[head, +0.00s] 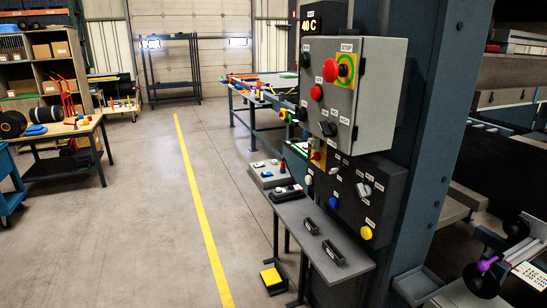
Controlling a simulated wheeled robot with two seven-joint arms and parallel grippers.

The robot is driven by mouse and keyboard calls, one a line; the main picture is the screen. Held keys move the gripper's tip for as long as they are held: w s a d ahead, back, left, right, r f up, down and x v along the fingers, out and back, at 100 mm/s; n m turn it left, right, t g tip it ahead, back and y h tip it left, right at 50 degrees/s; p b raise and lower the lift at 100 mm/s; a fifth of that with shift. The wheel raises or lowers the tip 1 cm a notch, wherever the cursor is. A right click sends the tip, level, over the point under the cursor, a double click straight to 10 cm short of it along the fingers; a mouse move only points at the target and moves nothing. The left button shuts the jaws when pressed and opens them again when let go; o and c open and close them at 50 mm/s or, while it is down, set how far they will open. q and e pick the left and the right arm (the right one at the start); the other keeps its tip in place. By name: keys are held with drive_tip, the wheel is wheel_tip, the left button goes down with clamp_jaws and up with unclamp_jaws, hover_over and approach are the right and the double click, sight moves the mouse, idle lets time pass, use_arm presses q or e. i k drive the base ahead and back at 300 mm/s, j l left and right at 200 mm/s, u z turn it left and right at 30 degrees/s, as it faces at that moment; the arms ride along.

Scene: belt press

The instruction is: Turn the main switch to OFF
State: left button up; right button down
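A grey control box (378,95) is fixed to a dark blue machine column, to the right of the middle in the head view. Its front carries a red mushroom STOP button (344,69) on a yellow-green plate, red buttons and a black rotary knob (328,129). Below it, a red and yellow switch (317,154) is partly hidden by the box; it may be the main switch. Its position and label are too small to read. A dark lower panel (372,197) carries a light selector knob, a blue button and a yellow button. Neither of my grippers is in view.
A grey shelf (325,245) with two black handles juts out below the panels. A yellow foot pedal (271,277) is on the floor. A purple knob (487,264) shows at lower right. The floor left of the machine, with its yellow line (198,210), is clear.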

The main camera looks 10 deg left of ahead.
sight(316, 156)
drive_tip(key=i+j+z, duration=0.15)
drive_tip(key=i, duration=0.25)
drive_tip(key=i+j+z, duration=0.15)
drive_tip(key=i, duration=0.25)
drive_tip(key=i+j+z, duration=0.15)
drive_tip(key=i, duration=0.25)
